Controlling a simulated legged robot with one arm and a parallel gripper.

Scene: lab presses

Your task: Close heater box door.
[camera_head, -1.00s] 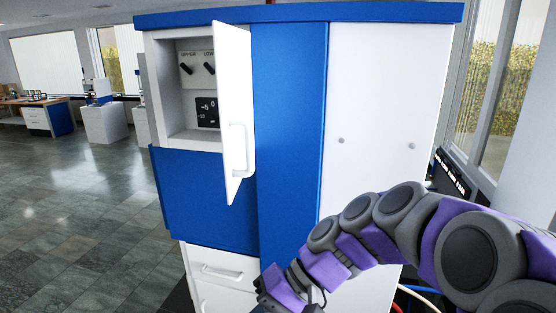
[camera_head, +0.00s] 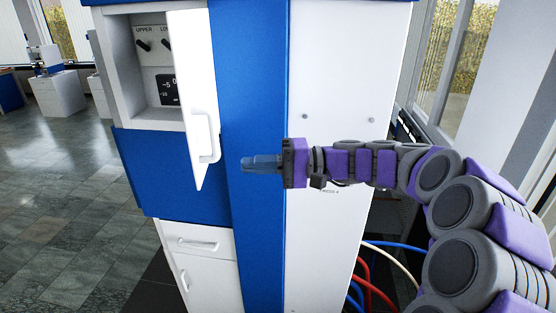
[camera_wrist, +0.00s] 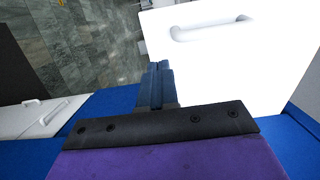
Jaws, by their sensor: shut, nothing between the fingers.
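The heater box door (camera_head: 194,85) is a white panel standing open, swung out from the recess on its right-hand side. Its white handle (camera_head: 208,137) is near the lower edge, and both also show in the wrist view, the door (camera_wrist: 235,70) and the handle (camera_wrist: 212,30). The heater box (camera_head: 158,60) shows its UPPER and other knob and a dark display inside. My gripper (camera_head: 248,163) is shut and empty, pointing left, in front of the blue panel and just right of the door's lower end. In the wrist view its fingertips (camera_wrist: 158,68) are beside the door's edge; contact cannot be told.
White drawers (camera_head: 200,245) with a handle sit below the box. A white side panel (camera_head: 330,70) is behind my arm. Red, blue and white cables (camera_head: 375,275) hang at the lower right. Open tiled floor (camera_head: 70,180) lies to the left.

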